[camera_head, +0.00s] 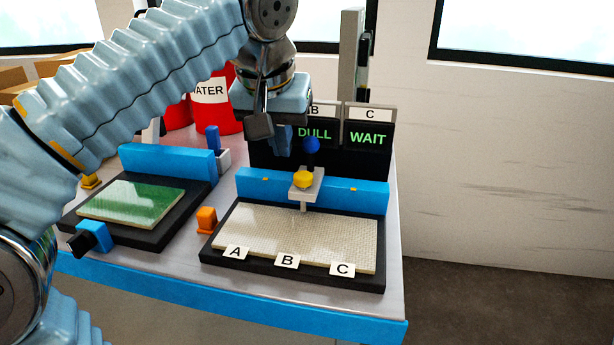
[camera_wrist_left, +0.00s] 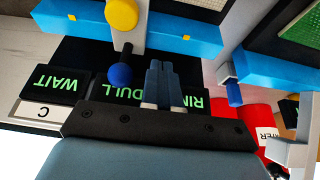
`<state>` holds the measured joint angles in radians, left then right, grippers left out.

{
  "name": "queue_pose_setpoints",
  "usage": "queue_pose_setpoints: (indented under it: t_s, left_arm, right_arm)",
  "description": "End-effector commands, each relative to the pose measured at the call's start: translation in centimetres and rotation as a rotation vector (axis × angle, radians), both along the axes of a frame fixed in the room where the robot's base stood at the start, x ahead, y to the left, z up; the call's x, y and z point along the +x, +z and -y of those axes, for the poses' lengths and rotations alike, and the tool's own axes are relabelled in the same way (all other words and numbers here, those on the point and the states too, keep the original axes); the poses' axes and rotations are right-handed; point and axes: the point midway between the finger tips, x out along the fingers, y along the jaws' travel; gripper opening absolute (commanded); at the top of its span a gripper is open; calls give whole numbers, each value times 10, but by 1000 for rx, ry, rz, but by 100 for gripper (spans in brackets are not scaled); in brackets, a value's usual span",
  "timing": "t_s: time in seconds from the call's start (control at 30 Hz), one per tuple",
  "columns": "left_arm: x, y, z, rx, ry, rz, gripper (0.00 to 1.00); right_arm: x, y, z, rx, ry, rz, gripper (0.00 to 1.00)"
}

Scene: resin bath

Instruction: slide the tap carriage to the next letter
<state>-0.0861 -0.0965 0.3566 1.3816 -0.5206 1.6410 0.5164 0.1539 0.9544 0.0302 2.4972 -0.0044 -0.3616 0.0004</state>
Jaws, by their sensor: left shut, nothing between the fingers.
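The tap carriage (camera_head: 305,187) is a grey block with a yellow knob (camera_head: 303,179) and a blue ball handle (camera_head: 311,145). It sits on the blue rail (camera_head: 350,194) behind the pale mesh panel, roughly in line with letter B (camera_head: 287,261). In the left wrist view the yellow knob (camera_wrist_left: 121,14) and blue ball (camera_wrist_left: 120,74) also show. My left gripper (camera_head: 283,140) is shut and empty, left of the blue ball and apart from it. Its fingers (camera_wrist_left: 163,85) hang before the dark display. Letters A (camera_head: 235,253) and C (camera_head: 342,269) mark the panel's front. My right gripper is out of view.
The displays read DULL (camera_head: 315,133) and WAIT (camera_head: 368,138); a third is partly hidden by my fingers in the wrist view. A red WATER container (camera_head: 211,105) stands behind. A green panel (camera_head: 130,202) lies in a tray at left. The rail's right stretch is clear.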

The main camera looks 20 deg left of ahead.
Motion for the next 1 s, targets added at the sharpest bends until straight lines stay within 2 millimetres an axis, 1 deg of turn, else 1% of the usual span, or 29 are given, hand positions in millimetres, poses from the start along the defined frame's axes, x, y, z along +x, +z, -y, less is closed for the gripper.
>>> queue_pose_setpoints:
  t_s: [0.27, 0.47, 1.0]
  left_arm:
    - [0, -10, 0, 0, 0, 0, 0]
    - [1, -9, 2, 0, -1, -1, 0]
    - [4, -9, 19, 0, -1, 0, 0]
  right_arm:
    - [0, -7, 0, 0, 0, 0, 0]
    - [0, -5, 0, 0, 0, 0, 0]
    - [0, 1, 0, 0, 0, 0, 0]
